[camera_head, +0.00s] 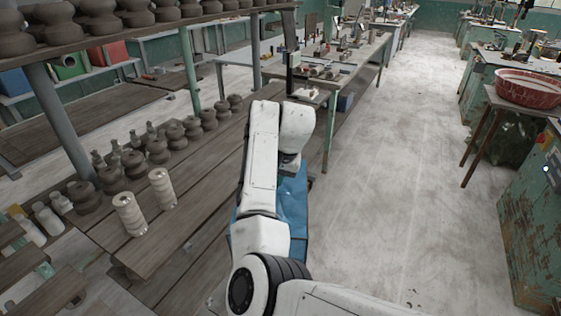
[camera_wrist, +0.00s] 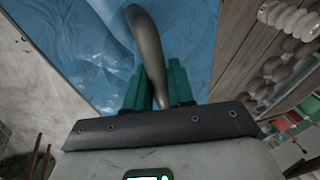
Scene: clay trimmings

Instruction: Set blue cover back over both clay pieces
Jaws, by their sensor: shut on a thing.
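The blue cover (camera_head: 293,205) lies on the end of a low wooden surface, mostly behind my arm in the head view. In the wrist view the crumpled blue cover (camera_wrist: 70,40) spreads below my gripper (camera_wrist: 158,82). My green fingers are shut on a smooth, grey-brown curved piece (camera_wrist: 146,35), which looks like clay. The piece extends from between the fingers out over the cover; I cannot tell whether it touches the cover. No second clay piece can be made out. In the head view my arm hides the fingers.
Two pale ribbed cylinders (camera_head: 161,188) and several dark clay pots (camera_head: 157,150) stand on wooden planks to the left. A bench with tools (camera_head: 340,65) is behind. A red basin (camera_head: 528,88) sits on a stand at right. The concrete floor (camera_head: 400,180) between is clear.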

